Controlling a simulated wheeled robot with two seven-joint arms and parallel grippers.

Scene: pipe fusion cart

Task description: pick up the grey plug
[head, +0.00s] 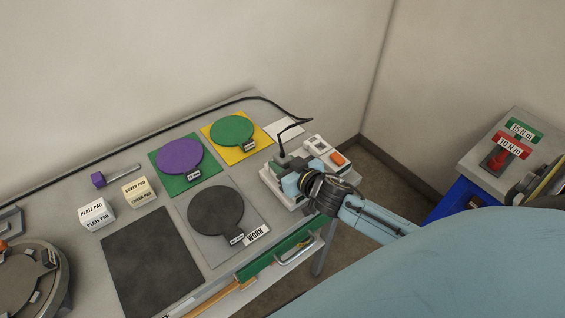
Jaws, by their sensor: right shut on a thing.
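My right gripper (285,174) reaches in from the right at the far right end of the cart top (168,138). It is shut, and its dark wrist hides part of what it holds. The grey plug (284,159) shows only as a small dark grey part at the fingers, where a black cable (281,138) comes down. The fingers are over a pale grey block-like unit (272,186), and I cannot tell whether the plug touches it. My left gripper is not in view.
A white unit with an orange switch (337,158) stands just behind my gripper. Green (231,130), purple (179,156) and dark "WORN" (214,212) discs lie left of it. Pad blocks (137,192) stand farther left. A torque stand (487,170) is at right.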

